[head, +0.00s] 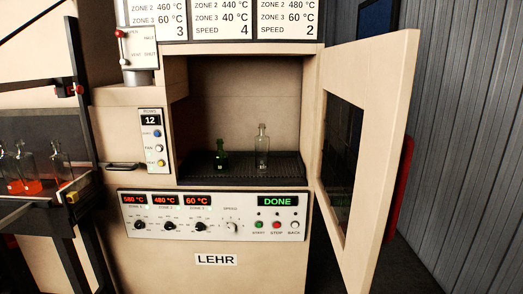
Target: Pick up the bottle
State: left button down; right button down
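Two bottles stand upright inside the open chamber of the lehr (238,245). One is a short dark green bottle (221,162). The other is a taller clear glass bottle (262,148) just to its right. They stand apart on a dark ribbed floor (285,168). Neither of my grippers shows in the head view.
The lehr's door (388,95) with its dark window is swung open to the right. Its panel display (278,201) reads DONE. Clear bottles with glowing orange bases (28,175) stand at the far left behind a dark frame (85,120). A handle (122,166) sticks out left of the opening.

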aim_at(262, 142)
jog(key=z, duration=3.6)
jog(key=u, duration=3.45)
jog(key=i+j+z, duration=0.25)
jog(key=i+j, duration=0.55)
jog(key=i, duration=0.1)
